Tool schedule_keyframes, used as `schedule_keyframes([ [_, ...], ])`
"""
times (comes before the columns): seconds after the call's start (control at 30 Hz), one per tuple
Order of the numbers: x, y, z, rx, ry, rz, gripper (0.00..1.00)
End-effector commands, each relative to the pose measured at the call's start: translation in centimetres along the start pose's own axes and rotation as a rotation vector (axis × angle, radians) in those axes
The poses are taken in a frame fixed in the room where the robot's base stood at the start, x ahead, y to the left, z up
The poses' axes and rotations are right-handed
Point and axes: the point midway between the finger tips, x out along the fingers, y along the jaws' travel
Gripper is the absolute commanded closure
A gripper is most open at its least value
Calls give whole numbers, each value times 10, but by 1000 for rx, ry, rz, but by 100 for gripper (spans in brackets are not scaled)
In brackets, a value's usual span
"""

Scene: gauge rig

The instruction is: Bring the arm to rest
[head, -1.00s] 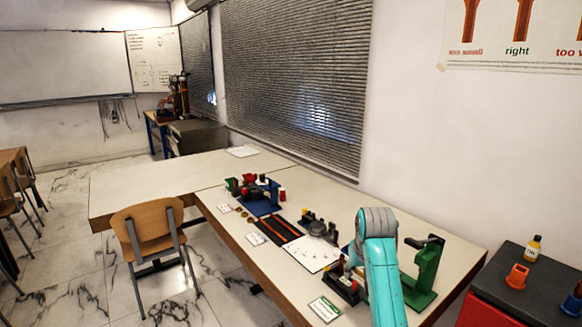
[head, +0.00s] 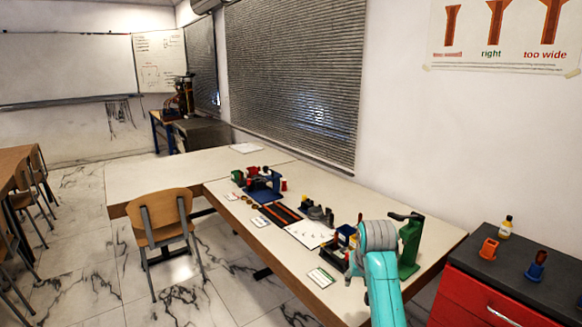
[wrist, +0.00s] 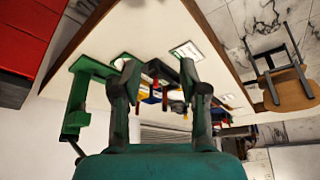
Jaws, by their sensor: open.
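My teal arm (head: 380,270) reaches over the right end of the long table (head: 285,265) in the head view. Its grey joint hides my gripper there. In the wrist view my gripper (wrist: 159,68) is open, its two dark fingers apart. No object shows held between them; coloured parts on the table show beyond the gap. A green stand (head: 410,245) is upright just right of my arm in the head view; it also shows left of the fingers in the wrist view (wrist: 80,95).
A blue fixture (head: 262,187), black-and-orange strips (head: 280,215) and a white sheet (head: 308,233) lie along the table. A red cabinet (head: 490,305) at right bears an orange part (head: 489,248) and a bottle (head: 506,227). A chair (head: 160,218) stands at the table's left side.

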Motion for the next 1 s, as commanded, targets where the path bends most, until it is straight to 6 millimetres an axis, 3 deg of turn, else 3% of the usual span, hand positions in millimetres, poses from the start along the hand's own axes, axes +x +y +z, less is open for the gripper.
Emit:
schedule_keyframes([
  [0.27,33,0,28,-2,33,-1,57],
  [0.47,65,1,63,-3,74,-2,57],
  [0.7,113,3,136,-6,156,-5,57],
  [1.0,145,5,236,-9,270,-8,57],
])
